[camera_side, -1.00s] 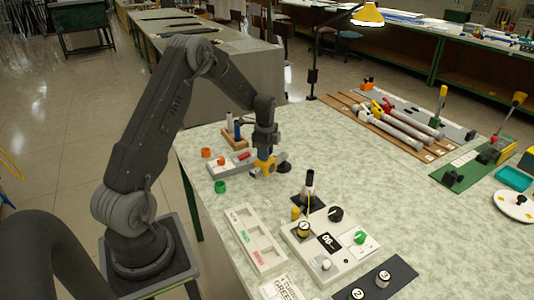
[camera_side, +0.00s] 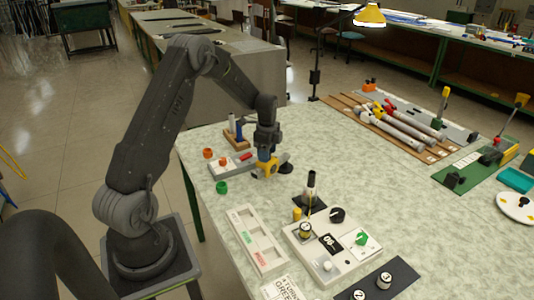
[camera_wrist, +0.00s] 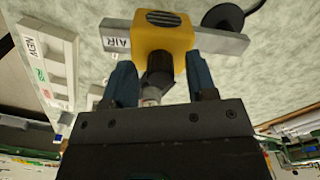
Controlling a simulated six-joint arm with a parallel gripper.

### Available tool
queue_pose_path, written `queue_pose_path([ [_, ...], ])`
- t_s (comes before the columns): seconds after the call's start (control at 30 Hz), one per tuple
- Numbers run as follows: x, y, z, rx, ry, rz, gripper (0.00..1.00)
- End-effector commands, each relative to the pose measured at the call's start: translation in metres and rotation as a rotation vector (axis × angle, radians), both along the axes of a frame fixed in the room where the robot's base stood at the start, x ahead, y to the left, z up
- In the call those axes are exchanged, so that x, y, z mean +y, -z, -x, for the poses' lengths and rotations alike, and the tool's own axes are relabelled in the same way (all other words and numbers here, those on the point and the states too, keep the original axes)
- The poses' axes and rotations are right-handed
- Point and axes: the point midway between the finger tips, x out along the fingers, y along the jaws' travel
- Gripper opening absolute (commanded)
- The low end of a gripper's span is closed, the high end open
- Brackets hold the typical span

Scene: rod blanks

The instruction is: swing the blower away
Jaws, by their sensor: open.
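The blower is a yellow body (camera_wrist: 165,38) on a grey bar (camera_wrist: 225,41) marked AIR, with a dark nozzle below it in the wrist view. In the side view the yellow blower (camera_side: 265,170) sits low over the table, beside a black round base (camera_side: 286,167). My gripper (camera_wrist: 157,64) is open, with one blue finger on each side of the dark nozzle and the fingertips close to the yellow body. In the side view my gripper (camera_side: 268,153) is right at the blower and partly hides it. I cannot tell whether the fingers touch it.
A block with a red piece (camera_side: 246,157), orange rings (camera_side: 208,153) and a green ring (camera_side: 222,188) lie left of my gripper. A labelled tray (camera_side: 257,240) and a control panel (camera_side: 331,240) stand nearer. Long rods (camera_side: 405,131) lie at the back right. Table between is mostly clear.

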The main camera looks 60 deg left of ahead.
Motion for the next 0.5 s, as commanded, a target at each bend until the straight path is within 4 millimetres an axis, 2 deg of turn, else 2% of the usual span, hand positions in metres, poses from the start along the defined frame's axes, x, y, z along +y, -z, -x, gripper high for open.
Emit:
queue_pose_path([
  [0.5, 0.001, -0.104, -0.001, -0.005, 0.0, -0.004, 0.52],
])
